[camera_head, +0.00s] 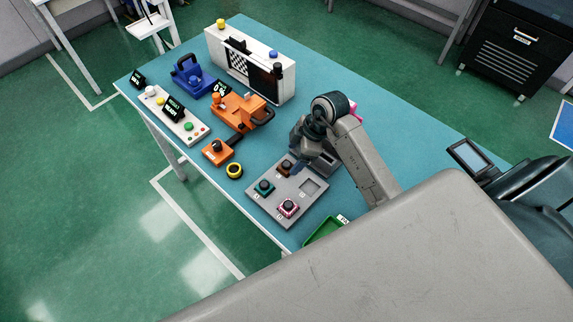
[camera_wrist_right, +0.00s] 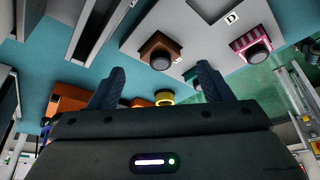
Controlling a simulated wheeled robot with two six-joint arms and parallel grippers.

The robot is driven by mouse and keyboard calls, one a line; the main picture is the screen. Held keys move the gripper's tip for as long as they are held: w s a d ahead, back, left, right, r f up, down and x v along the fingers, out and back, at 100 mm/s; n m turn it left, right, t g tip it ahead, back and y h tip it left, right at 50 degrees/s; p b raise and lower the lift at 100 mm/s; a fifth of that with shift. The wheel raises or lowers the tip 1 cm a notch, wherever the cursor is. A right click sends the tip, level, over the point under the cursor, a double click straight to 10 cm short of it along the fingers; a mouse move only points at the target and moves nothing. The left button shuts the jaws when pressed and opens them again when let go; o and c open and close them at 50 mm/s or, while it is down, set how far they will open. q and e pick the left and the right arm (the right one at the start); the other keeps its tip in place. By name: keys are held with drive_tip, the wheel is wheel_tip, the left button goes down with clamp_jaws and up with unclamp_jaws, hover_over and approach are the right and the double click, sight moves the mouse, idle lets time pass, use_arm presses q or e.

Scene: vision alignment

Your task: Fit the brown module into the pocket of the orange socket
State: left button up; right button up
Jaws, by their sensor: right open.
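The brown module (camera_head: 285,166), with a black round knob on top, sits in the upper-left part of the grey tray (camera_head: 267,211). In the right wrist view the brown module (camera_wrist_right: 158,47) shows beyond the fingers, apart from them. My right gripper (camera_head: 298,147) is above the tray's far side, close to the brown module. Its two fingers (camera_wrist_right: 161,85) are spread with nothing between them. The orange socket (camera_head: 238,108) stands on the table farther left; its pocket is too small to make out. My left gripper is not in view.
A teal module (camera_head: 264,187) and a pink module (camera_head: 288,208) sit in the tray. A yellow ring (camera_head: 234,170) lies left of it. An orange block with a black knob (camera_head: 217,150), a blue fixture (camera_head: 192,78) and a white panel (camera_head: 250,65) stand farther off. A green bin (camera_head: 322,231) is at the near edge.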

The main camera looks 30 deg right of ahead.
sight(288, 164)
drive_tip(key=p+x, duration=0.1)
drive_tip(key=x, duration=0.2)
drive_tip(key=shift+a+f, duration=0.25)
drive_tip(key=shift+w+a+f, duration=0.1)
drive_tip(key=shift+a+f, duration=0.05)
drive_tip(key=shift+f, duration=0.25)
drive_tip(key=c, duration=1)
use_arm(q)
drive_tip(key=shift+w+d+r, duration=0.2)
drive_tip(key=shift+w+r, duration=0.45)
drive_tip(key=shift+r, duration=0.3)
use_arm(e)
drive_tip(key=shift+o, duration=0.2)
